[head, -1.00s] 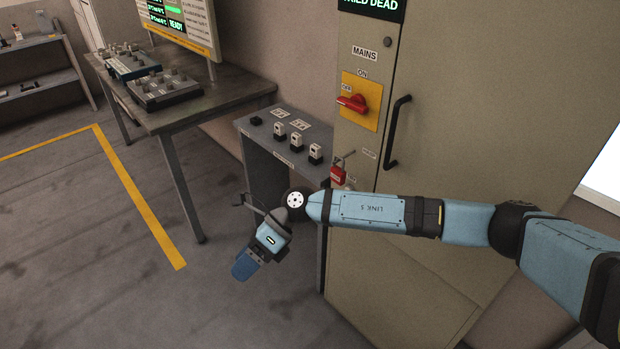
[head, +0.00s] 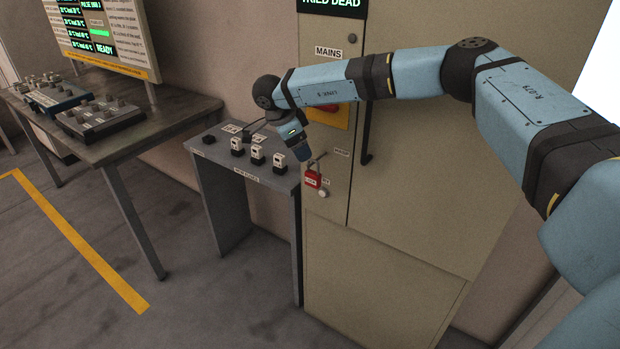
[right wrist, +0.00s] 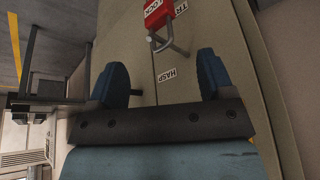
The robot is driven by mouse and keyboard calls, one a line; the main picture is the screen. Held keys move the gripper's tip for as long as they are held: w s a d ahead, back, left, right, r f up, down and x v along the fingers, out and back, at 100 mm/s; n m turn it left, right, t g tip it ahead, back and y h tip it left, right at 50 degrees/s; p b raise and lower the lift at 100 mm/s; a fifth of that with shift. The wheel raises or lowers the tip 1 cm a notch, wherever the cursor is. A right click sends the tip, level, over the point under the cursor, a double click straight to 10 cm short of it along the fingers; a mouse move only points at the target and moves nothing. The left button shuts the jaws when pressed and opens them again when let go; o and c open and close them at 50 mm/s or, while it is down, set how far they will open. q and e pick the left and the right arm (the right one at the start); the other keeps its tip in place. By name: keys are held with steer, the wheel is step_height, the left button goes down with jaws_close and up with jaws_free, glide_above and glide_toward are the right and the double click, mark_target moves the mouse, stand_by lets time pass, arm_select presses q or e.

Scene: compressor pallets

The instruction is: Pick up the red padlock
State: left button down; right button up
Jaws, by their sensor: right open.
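The red padlock (head: 312,179) hangs on the front of the beige cabinet, just right of the small grey table. In the right wrist view the padlock (right wrist: 158,14) shows at the top, its shackle toward a metal hasp, and its far end is cut off by the frame edge. My right gripper (head: 303,155) is just above the padlock in the head view. In the right wrist view its two blue fingers (right wrist: 163,78) are apart with nothing between them, and the padlock lies beyond the tips. My left gripper is not in view.
The small grey table (head: 235,175) holds several small white-and-black devices. A larger bench (head: 150,135) stands at left. The floor in front is clear.

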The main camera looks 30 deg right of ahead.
mark_target(312, 173)
steer(key=x, duration=0.9)
steer(key=shift+d+f+p, duration=0.1)
steer(key=shift+f+p, duration=0.15)
steer(key=shift+p, duration=0.15)
steer(key=c, duration=0.9)
